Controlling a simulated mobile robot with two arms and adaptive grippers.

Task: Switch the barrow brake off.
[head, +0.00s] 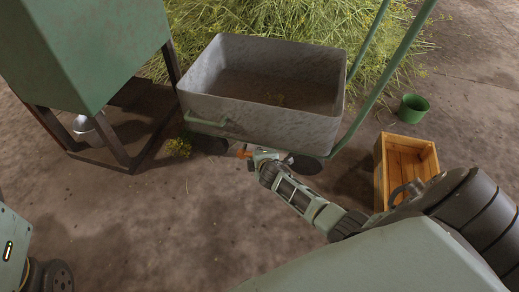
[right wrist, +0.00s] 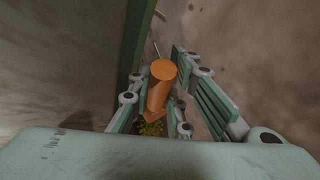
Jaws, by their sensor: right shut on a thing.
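The barrow (head: 262,120) has a grey, worn tub, with a small green handle on its near side and wheels beneath. Its orange brake lever (head: 243,153) sticks out low on the near side, under the tub. My right gripper (head: 251,155) reaches in under the tub edge and is shut on this lever. In the right wrist view the orange lever (right wrist: 161,87) stands between the fingers of the right gripper (right wrist: 160,105). The lever's lower end is partly hidden by the fingers. My left gripper is not in view.
A green tank (head: 95,50) on dark legs stands to the left, with a metal pail (head: 84,125) beneath it. A wooden crate (head: 379,170) and green bucket (head: 413,108) stand at the right. Cut herbs (head: 270,20) lie behind the barrow. The floor in front is clear.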

